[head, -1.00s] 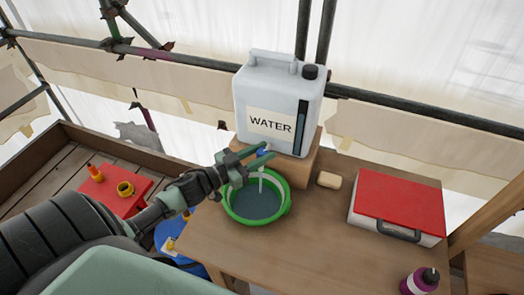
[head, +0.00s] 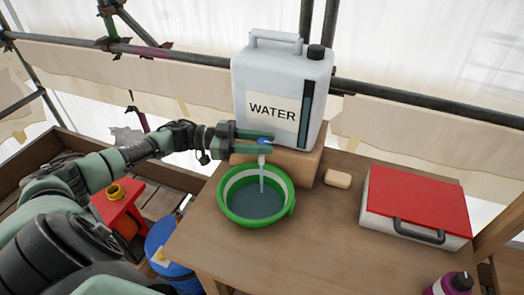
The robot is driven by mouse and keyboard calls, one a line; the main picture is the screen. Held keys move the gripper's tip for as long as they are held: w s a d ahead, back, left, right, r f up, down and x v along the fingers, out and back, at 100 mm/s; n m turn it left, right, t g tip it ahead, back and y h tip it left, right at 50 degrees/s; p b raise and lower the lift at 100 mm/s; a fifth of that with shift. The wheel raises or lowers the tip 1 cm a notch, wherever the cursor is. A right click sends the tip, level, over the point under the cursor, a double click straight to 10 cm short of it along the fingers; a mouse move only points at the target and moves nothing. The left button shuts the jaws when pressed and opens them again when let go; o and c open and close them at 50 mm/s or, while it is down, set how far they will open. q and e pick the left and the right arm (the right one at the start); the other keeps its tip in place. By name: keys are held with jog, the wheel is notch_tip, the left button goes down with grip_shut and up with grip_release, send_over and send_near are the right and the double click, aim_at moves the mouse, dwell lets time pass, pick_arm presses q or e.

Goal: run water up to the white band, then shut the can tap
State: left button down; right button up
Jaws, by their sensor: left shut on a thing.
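The white water can (head: 281,80) stands upright on a wooden block (head: 290,165), with a dark level strip (head: 305,117) on its side. A blue tap handle (head: 265,141) shows at its foot, and my left gripper (head: 268,138) is shut on it. A stream of water (head: 262,178) runs from the spout into the green basin (head: 233,213) below. The basin holds grey-blue water (head: 256,201). The white band (head: 240,181) shows inside the basin wall above the water. My right gripper is out of view.
On the wooden table (head: 325,235) lie a pale soap bar (head: 338,179), a red-lidded box (head: 418,198) and a purple bottle (head: 450,284). A blue drum (head: 172,262) and a red item (head: 122,210) stand at the left. Scaffold poles run behind.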

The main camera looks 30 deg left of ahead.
pick_arm(q)
jog(key=shift+f, duration=0.1)
jog(key=shift+d+g, duration=0.1)
jog(key=shift+g, duration=0.2)
jog(key=c, duration=1)
grip_release()
jog(key=shift+c, duration=0.2)
jog(key=shift+w+d, duration=0.1)
jog(key=shift+w, duration=0.05)
jog(key=shift+s+a+f+b, duration=0.1)
jog(key=shift+s+a+b, duration=0.2)
jog(key=shift+a, duration=0.2)
jog(key=b+v, duration=0.2)
jog(key=v, duration=0.4)
jog(key=shift+a, duration=0.35)
jog(key=shift+s, duration=0.1)
